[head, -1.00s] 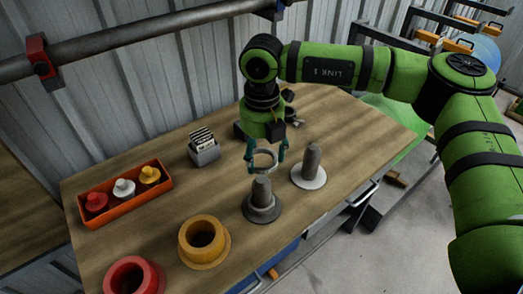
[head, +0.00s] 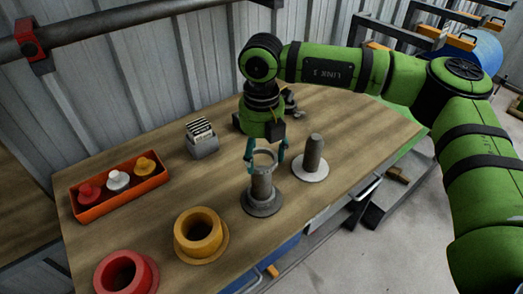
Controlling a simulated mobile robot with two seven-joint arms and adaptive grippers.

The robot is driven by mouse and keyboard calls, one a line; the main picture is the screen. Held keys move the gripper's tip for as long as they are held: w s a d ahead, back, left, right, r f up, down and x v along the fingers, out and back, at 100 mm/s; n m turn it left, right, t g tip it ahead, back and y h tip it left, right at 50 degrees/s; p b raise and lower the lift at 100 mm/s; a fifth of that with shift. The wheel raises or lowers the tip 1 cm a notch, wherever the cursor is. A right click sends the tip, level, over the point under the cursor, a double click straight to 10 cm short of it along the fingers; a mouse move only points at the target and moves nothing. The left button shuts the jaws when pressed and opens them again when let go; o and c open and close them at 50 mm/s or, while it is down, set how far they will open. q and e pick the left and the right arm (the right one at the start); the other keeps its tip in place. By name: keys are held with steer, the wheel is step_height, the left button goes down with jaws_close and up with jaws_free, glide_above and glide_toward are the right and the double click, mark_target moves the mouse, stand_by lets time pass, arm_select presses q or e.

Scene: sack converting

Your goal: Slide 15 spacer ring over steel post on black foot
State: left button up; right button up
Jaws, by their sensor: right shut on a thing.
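My right gripper (head: 265,160) points down and is shut on a grey spacer ring (head: 264,168), held roughly level with its opening facing up. Directly below the ring in the picture is a grey steel post (head: 261,186) standing upright on a dark grey foot (head: 262,209), with a collar around its base. The ring's near rim overlaps the post's top end, so I cannot tell whether the ring is just above the tip or around it. A second grey post (head: 313,152) stands on a white foot (head: 310,174) to the right. My left gripper is not in view.
A yellow flanged ring (head: 201,236) and a red one (head: 126,273) stand at the front left. An orange tray (head: 122,198) holds red, white and yellow pieces. A grey card holder (head: 202,140) stands behind. The wooden bench (head: 350,120) is clear at the back right.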

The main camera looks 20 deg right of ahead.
mark_target(261, 176)
steer(key=shift+f+b, duration=3.4)
steer(key=shift+f, duration=0.7)
steer(key=o, duration=1.4)
steer(key=shift+r, duration=0.3)
step_height(261, 176, up, 12)
steer(key=shift+f, duration=0.25)
